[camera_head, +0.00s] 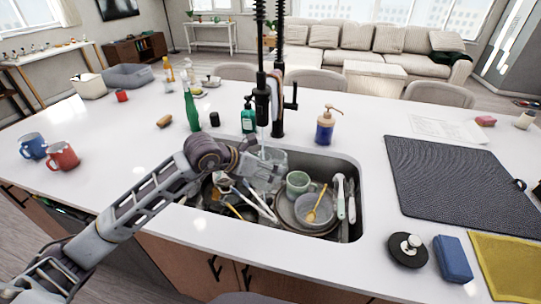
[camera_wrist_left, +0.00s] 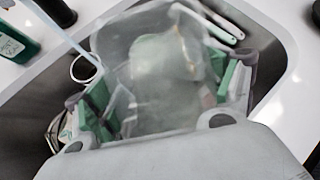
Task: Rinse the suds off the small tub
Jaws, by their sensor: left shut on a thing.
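The small tub (camera_head: 273,156) is clear and see-through. My left gripper (camera_head: 262,174) is shut on it and holds it over the sink (camera_head: 352,172), under the black faucet (camera_head: 262,104). A thin pale stream of water (camera_head: 262,138) comes down from the spout to the tub. In the left wrist view the tub (camera_wrist_left: 150,45) sits between the green-padded fingers, and the stream (camera_wrist_left: 58,35) runs in from the upper left. The tub looks cloudy there; I cannot tell suds from water. My right gripper is out of view.
The sink holds a green mug (camera_head: 297,183), a bowl (camera_head: 314,209), plates and several utensils. A blue soap pump (camera_head: 325,128) and a green bottle (camera_head: 192,108) stand behind it. A dark drying mat (camera_head: 455,180) and a blue sponge (camera_head: 452,259) lie right.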

